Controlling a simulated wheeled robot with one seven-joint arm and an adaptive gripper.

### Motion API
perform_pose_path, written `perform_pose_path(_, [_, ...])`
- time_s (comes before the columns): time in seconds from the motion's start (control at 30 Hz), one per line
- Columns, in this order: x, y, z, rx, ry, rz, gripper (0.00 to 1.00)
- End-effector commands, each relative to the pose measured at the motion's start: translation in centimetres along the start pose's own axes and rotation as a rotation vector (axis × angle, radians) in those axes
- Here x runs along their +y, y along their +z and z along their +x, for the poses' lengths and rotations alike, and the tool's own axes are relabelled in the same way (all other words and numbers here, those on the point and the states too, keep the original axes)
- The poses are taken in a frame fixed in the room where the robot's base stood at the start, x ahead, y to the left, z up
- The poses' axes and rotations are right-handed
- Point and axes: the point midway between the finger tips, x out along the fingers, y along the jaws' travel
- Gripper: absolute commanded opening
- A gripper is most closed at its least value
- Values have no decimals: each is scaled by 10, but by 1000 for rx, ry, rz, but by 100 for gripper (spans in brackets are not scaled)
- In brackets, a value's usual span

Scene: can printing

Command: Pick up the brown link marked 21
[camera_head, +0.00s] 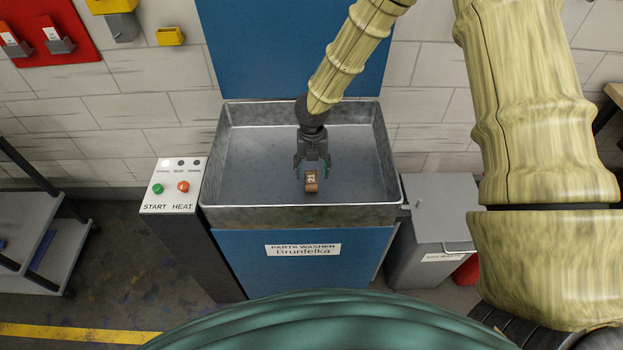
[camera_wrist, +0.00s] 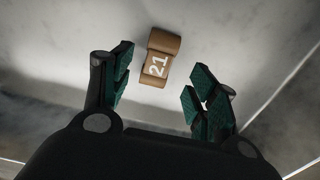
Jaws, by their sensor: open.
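The brown link (camera_head: 311,184) marked 21 lies on the grey metal floor of the parts washer basin (camera_head: 252,158), near its front wall. In the wrist view the brown link (camera_wrist: 160,57) sits just ahead of the fingertips, its white 21 facing the camera and slightly tilted. My gripper (camera_head: 312,168) hangs down inside the basin, just behind the link in the head view. In the wrist view my gripper (camera_wrist: 156,88) is open, its green-padded fingers apart and empty. The link lies toward the gap between them, a little closer to the left finger. I cannot tell the height between fingertips and link.
The basin's raised metal walls surround the link and gripper; the rest of its floor is clear. A control box (camera_head: 173,186) with START and HEAT buttons stands at the left. A grey lidded bin (camera_head: 440,220) stands at the right.

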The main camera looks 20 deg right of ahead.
Motion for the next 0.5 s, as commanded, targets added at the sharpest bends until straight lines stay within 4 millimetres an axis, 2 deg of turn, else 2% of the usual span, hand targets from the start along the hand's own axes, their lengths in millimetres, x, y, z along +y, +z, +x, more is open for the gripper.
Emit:
perform_pose_path(0.23, [2,-2,25,2,-2,0,59])
perform_pose_path(0.5, [2,-1,36,0,0,1,59])
